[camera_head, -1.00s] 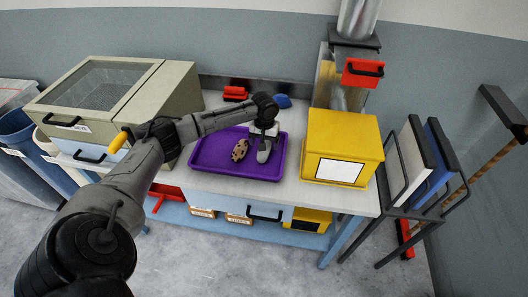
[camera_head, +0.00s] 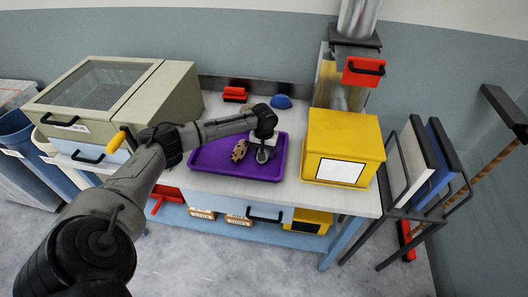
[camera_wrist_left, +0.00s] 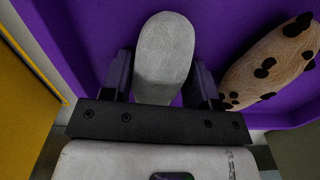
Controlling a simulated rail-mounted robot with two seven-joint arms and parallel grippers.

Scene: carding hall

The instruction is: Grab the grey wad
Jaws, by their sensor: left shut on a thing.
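The grey wad (camera_wrist_left: 165,50) is a smooth, rounded, oblong lump between the two dark fingers of my left gripper (camera_wrist_left: 163,78) in the left wrist view. The gripper is shut on it, low over the purple tray (camera_wrist_left: 82,40). In the head view my left gripper (camera_head: 263,150) is over the right part of the purple tray (camera_head: 215,170), and only a little of the wad (camera_head: 262,157) shows beneath it. I cannot tell whether the wad still touches the tray. My right gripper is not in view.
A tan, black-spotted wad (camera_head: 240,150) lies in the tray beside the grey one. A yellow box (camera_head: 342,140) stands right of the tray. A beige box with a window (camera_head: 110,90) is at left. A blue item (camera_head: 281,102) and a red item (camera_head: 235,94) lie behind.

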